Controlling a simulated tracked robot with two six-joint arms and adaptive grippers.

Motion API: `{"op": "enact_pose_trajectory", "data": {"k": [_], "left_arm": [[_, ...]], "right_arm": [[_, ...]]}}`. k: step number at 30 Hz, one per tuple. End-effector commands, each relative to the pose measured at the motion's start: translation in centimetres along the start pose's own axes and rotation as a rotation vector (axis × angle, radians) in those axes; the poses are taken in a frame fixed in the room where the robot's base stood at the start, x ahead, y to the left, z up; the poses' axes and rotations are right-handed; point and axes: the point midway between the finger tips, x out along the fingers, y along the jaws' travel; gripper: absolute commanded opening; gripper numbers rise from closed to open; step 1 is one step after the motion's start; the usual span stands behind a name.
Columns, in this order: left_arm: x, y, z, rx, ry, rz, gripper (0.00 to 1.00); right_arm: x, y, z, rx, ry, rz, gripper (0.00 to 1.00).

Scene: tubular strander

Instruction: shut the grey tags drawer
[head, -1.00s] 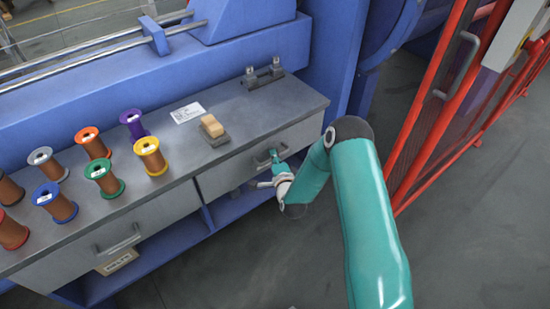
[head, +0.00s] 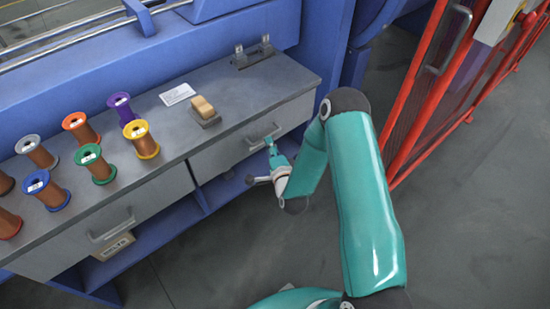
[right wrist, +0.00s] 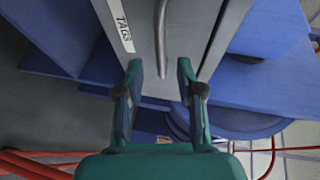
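The grey tags drawer (head: 232,152) is under the right part of the worktop. Its front looks about flush with the worktop edge; a small gap cannot be ruled out. In the right wrist view its front (right wrist: 145,65) carries a white TAGS label (right wrist: 123,22) and a bar handle (right wrist: 161,38). The handle also shows in the head view (head: 264,136). My right gripper (head: 260,163) is open and empty just in front of the drawer, apart from the handle. In the right wrist view its fingers (right wrist: 160,80) are spread below the handle's end. My left gripper is out of view.
On the grey worktop (head: 225,95) stand several wire spools (head: 140,138), a card (head: 177,94) and a tan block (head: 202,107) on a grey base. A red fence (head: 420,90) stands right; the floor in front is clear.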

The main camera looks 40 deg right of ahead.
Motion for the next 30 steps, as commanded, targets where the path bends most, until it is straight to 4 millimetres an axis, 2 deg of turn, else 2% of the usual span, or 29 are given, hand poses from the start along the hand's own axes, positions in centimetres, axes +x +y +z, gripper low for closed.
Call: {"op": "enact_pose_trajectory", "data": {"k": [4, 10, 27, 30], "left_arm": [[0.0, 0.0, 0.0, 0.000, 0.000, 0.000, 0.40], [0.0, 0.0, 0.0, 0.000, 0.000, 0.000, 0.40], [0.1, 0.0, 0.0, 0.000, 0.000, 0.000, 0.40], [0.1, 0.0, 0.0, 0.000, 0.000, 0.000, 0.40]], "right_arm": [[-2.9, 0.1, 0.0, 0.000, -0.001, 0.004, 0.37], [-5.2, 0.1, 0.0, -0.001, -0.001, 0.001, 0.37], [-5.6, 0.1, 0.1, 0.000, -0.001, 0.000, 0.37], [-5.6, -0.2, 0.7, -0.001, -0.015, -0.006, 0.37]]}}
